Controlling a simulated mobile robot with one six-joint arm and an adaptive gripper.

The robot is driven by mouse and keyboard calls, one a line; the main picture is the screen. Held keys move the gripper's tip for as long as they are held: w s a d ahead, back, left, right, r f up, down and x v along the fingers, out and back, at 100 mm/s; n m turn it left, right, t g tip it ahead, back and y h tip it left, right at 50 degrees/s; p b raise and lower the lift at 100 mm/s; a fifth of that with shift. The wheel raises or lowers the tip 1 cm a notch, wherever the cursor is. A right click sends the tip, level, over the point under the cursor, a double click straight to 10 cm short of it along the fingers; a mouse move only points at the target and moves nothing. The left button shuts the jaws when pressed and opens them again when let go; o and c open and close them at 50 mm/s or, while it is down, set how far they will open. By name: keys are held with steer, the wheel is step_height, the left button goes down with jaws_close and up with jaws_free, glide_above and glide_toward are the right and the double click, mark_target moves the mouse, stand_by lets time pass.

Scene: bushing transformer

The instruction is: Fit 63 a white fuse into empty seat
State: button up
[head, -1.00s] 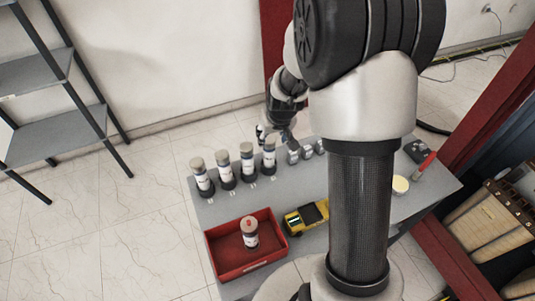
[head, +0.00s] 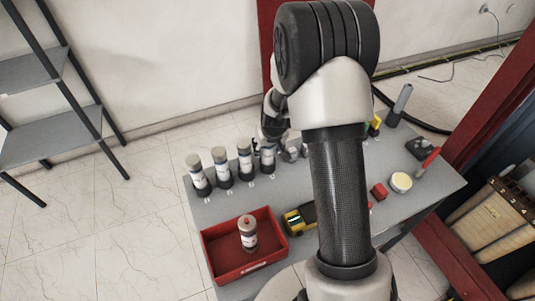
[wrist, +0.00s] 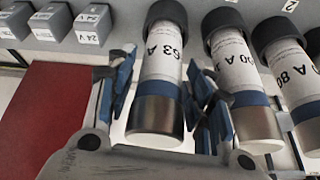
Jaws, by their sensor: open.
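Several white fuses with dark caps stand in a row at the back left of the grey table in the head view. The fuse marked 63 A (wrist: 161,65) is in the middle of the wrist view, with a blue band and a metal end. It appears to be the rightmost of the row (head: 267,158). My gripper (wrist: 160,105) is open, with one blue-padded finger on each side of the 63 A fuse; I cannot tell whether they touch it. I cannot make out the empty seat.
A neighbouring fuse (wrist: 240,75) stands close beside one finger. A yellow device (head: 297,222) lies beside the tray.

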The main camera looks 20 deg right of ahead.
steer(key=shift+r, duration=0.1)
steer(key=shift+c, duration=0.6)
jaws_close()
steer(key=shift+r, duration=0.1)
